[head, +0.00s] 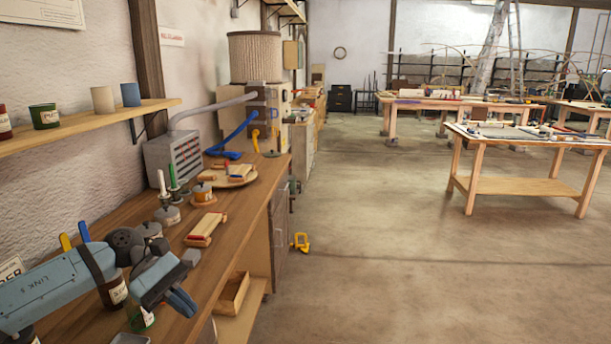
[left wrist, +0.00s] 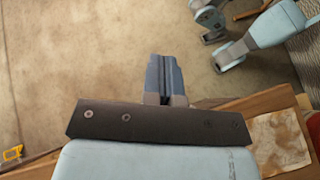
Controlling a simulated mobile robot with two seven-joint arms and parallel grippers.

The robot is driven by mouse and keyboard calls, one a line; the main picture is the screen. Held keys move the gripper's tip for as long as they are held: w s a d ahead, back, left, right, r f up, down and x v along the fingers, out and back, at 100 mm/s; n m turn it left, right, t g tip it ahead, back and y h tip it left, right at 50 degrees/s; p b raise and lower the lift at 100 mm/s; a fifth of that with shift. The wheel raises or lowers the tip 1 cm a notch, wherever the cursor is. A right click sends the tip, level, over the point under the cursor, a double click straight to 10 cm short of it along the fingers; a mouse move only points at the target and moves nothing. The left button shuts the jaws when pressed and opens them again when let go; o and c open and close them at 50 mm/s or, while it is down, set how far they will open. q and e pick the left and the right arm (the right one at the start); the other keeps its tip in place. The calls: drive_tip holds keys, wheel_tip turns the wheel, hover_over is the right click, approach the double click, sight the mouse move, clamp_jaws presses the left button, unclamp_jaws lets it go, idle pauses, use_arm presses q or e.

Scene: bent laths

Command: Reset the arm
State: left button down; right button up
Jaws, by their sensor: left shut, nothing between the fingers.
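My left arm comes in from the lower left in the head view, over the wooden workbench (head: 165,283). My left gripper (head: 183,302) is shut and empty, and its fingers point down to the right near the bench's front edge. In the left wrist view the gripper's fingers (left wrist: 165,76) are together, with the concrete floor behind them. A jar with a green label (head: 141,318) stands just behind and below the gripper, partly hidden by it.
A dark labelled jar (head: 113,292) stands close beside my arm. Wooden blocks (head: 206,228), candles and a grey heater-like box (head: 176,153) stand further along the bench.

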use_arm(q)
drive_tip(key=s+d+n+t+h+p, duration=0.2)
drive_tip(key=d+n+t+h+p, duration=0.25)
drive_tip(key=n, duration=0.55)
drive_tip(key=s+d+n+t+h+p, duration=0.1)
drive_tip(key=s+d+n+t+h, duration=0.1)
drive_tip(key=d+n+t+h, duration=0.4)
drive_tip(key=s+a+f+m+t+y+p, duration=0.2)
drive_tip(key=s+f+m+y, duration=0.7)
drive_tip(key=m, duration=0.5)
drive_tip(key=s+a+f+m+t+y+p, duration=0.2)
drive_tip(key=s+a+f+m+y+p, duration=0.3)
drive_tip(key=s+f+m+y, duration=0.4)
drive_tip(key=s+f+m, duration=0.1)
drive_tip(key=m, duration=0.5)
drive_tip(key=shift+s+f+m+t+p, duration=0.15)
drive_tip(key=shift+m+t+p, duration=0.15)
drive_tip(key=shift+t+p, duration=0.05)
